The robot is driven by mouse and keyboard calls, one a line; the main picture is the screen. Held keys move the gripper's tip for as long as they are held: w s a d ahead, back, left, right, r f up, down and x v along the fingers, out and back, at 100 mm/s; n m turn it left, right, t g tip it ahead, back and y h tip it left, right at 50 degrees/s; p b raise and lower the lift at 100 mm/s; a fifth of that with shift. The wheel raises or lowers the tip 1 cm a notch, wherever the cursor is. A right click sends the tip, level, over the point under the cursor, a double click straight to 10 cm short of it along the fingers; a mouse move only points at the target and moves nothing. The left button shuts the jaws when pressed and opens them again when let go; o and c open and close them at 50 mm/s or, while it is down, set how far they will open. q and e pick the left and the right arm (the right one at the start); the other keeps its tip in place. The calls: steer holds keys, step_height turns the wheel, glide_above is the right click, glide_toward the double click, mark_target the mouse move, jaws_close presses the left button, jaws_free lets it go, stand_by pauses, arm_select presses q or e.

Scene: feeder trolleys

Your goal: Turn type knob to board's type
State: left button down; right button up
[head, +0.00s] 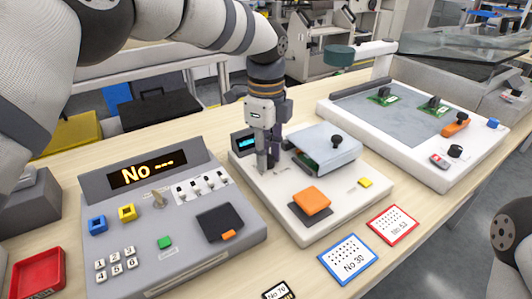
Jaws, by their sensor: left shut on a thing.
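My left gripper (262,168) comes down from above onto the white station (258,195), beside its small cyan display (245,143). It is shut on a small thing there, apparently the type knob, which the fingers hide. A grey hinged cover (325,146) with a black knob stands to the right of the gripper, with a green edge showing beneath it. Two green boards (383,98) (433,106) lie on the grey-topped unit at the back right. The display's text is too small to read. My right gripper is out of view.
Cards reading No 30 (350,258), No 53 (392,225) and No 70 (279,291) lie in front. A red tray (37,275) is at the left.

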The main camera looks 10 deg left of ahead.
arm_select(q)
steer(key=shift+m, duration=1.5)
steer(key=c, duration=1.3)
jaws_free()
steer(key=shift+c, duration=0.2)
step_height(320, 180, up, 12)
